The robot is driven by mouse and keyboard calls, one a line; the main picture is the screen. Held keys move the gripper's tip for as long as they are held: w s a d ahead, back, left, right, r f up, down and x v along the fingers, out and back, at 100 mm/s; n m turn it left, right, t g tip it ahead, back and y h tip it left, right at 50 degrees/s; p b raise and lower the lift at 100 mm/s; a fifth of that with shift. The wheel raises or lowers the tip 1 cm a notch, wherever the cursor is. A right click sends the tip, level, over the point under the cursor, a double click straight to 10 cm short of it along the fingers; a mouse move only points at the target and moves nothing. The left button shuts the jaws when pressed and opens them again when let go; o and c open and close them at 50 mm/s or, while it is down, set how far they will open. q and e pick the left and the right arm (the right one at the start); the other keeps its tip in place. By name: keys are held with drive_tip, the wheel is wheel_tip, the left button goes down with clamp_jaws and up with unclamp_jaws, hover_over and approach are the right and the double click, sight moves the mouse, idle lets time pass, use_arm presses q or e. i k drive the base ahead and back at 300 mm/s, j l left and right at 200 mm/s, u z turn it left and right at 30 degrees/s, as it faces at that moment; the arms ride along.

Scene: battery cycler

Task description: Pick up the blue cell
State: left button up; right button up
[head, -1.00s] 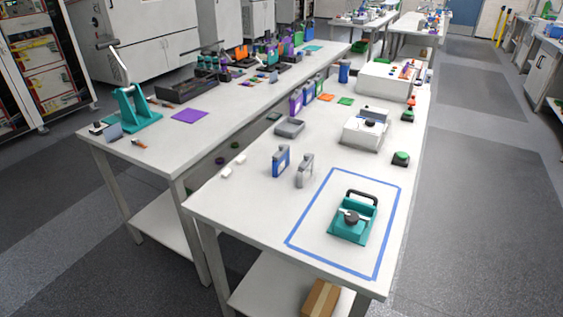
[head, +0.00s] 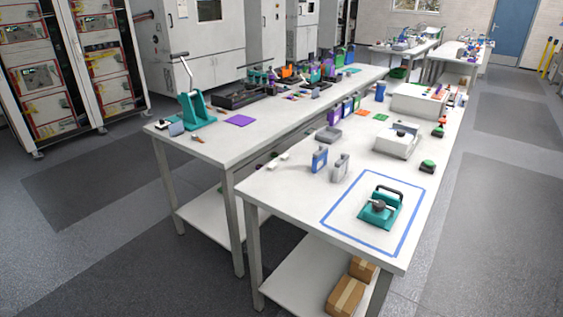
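A blue cell (head: 319,160) with a pale face stands upright on the near white table, left of a similar grey cell (head: 340,167). The two stand apart, behind the blue taped rectangle. Another blue object (head: 380,91) stands further back on the same table; I cannot tell whether it is a cell. Neither of my grippers shows in the head view.
The near table (head: 290,190) bears a teal fixture (head: 381,208) inside blue tape, a grey tray (head: 328,134), and white devices (head: 397,141). A second table (head: 215,148) stands to the left. Cardboard boxes (head: 346,296) lie on the lower shelf. Floor in front is clear.

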sight(318, 164)
drive_tip(key=i+l+u, duration=0.1)
drive_tip(key=l+u, duration=0.15)
drive_tip(key=i+l+u, duration=0.1)
drive_tip(key=l+u, duration=0.45)
drive_tip(key=l, duration=0.2)
